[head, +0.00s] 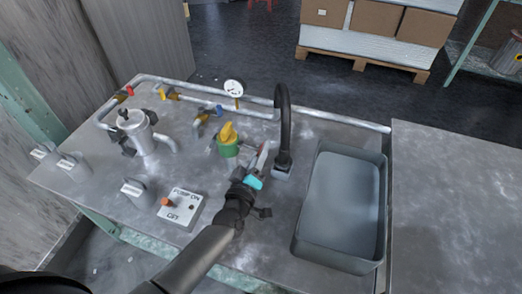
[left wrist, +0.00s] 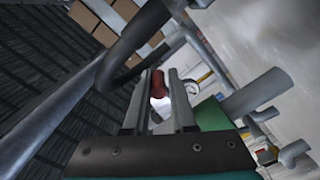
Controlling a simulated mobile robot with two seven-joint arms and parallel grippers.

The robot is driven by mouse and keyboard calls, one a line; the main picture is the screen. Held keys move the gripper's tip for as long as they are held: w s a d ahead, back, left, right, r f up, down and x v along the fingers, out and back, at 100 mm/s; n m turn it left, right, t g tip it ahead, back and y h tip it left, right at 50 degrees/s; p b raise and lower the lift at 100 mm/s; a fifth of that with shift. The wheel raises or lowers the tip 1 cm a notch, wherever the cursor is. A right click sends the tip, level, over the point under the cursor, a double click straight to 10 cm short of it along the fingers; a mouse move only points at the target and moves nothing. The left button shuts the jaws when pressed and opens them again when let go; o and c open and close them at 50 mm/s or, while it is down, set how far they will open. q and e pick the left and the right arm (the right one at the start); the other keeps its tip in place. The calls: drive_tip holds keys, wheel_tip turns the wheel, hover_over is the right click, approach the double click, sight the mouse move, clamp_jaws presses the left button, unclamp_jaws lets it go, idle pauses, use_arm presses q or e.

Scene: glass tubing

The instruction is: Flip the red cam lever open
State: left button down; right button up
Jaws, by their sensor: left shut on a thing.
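The red cam lever (left wrist: 158,84) shows between the two fingers of my left gripper (left wrist: 160,108) in the left wrist view. A pale, shiny part lies just below its red end. In the head view my left gripper (head: 262,160) reaches in from the bottom and is shut on the lever, just right of a green fitting with a yellow top (head: 228,139). Only a little red shows at the fingertips there; the fingers hide most of the lever, and its angle is hard to tell. My right gripper is not in view.
A black curved spout (head: 285,115) rises close to the right of the gripper. A grey sink basin (head: 373,240) lies further right. A pump switch box (head: 182,208) sits to the left. Pipes with coloured valves and a gauge (head: 233,88) run behind. The right-hand bench top (head: 455,210) is clear.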

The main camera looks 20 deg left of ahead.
use_arm(q)
drive_tip(key=shift+w+r, duration=0.1)
drive_tip(key=shift+r, duration=0.2)
drive_tip(key=c, duration=0.8)
unclamp_jaws()
drive_tip(key=shift+f, duration=0.1)
drive_tip(key=shift+s, duration=0.35)
drive_tip(key=s+p, duration=0.3)
drive_tip(key=s, duration=1.1)
drive_tip(key=shift+s+a, duration=0.3)
drive_tip(key=shift+s, duration=0.05)
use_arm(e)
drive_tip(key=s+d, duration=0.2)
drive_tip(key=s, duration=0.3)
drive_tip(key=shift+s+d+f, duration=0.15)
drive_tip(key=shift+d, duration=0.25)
